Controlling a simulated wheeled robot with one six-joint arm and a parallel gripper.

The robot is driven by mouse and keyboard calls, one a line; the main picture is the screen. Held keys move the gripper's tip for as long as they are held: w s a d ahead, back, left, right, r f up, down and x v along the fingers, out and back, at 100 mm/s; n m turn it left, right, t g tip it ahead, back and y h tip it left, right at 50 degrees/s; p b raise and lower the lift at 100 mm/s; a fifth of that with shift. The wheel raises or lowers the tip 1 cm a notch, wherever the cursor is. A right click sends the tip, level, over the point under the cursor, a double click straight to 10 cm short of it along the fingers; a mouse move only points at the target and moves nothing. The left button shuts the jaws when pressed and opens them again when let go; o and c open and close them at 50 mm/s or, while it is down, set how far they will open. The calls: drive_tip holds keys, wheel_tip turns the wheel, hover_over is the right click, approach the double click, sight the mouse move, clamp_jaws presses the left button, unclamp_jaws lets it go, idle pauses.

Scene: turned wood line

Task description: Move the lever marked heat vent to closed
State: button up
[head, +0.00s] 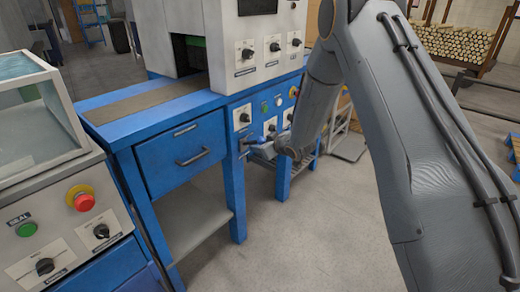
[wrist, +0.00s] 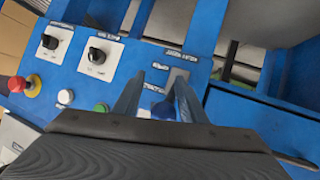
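In the head view my gripper (head: 268,151) is at the panel's lower left, beside the lever, partly hidden by my wrist.
Two black rotary knobs (wrist: 97,56) (wrist: 50,43), a red button (wrist: 16,84) and a green button (wrist: 101,107) lie left of the lever in the wrist view. A blue drawer (head: 180,158) is left of the panel. Open floor (head: 285,225) lies in front.

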drive_tip(key=shift+o, duration=0.4)
drive_tip(key=shift+s+a+f, duration=0.2)
drive_tip(key=shift+s+f, duration=0.1)
drive_tip(key=shift+f, duration=0.05)
drive_tip(key=v, duration=0.7)
drive_tip(key=shift+s+d+r, duration=0.15)
drive_tip(key=shift+d+r, duration=0.1)
drive_tip(key=shift+r, duration=0.05)
drive_tip(key=s+d+r+m+g+h+p, duration=0.2)
drive_tip(key=s+d+r+m+h+p, duration=0.15)
drive_tip(key=s+d+r, duration=0.35)
drive_tip(key=s+d+r+m+g+p, duration=0.1)
drive_tip(key=s+r+g+p, duration=0.1)
drive_tip(key=s, duration=0.9)
drive_tip(key=s+d+r+m+g+h+p, duration=0.1)
drive_tip(key=s+r+g, duration=0.3)
drive_tip(key=s, duration=0.8)
drive_tip(key=s+d+r+m+g+h+p, duration=0.1)
drive_tip(key=s+d+r+m+g+p, duration=0.1)
drive_tip(key=s, duration=1)
drive_tip(key=shift+d+r+m+g+p, duration=0.4)
drive_tip(key=shift+d+r+m+p, duration=0.05)
drive_tip(key=shift+r+p, duration=0.55)
drive_tip(key=shift+h, duration=0.25)
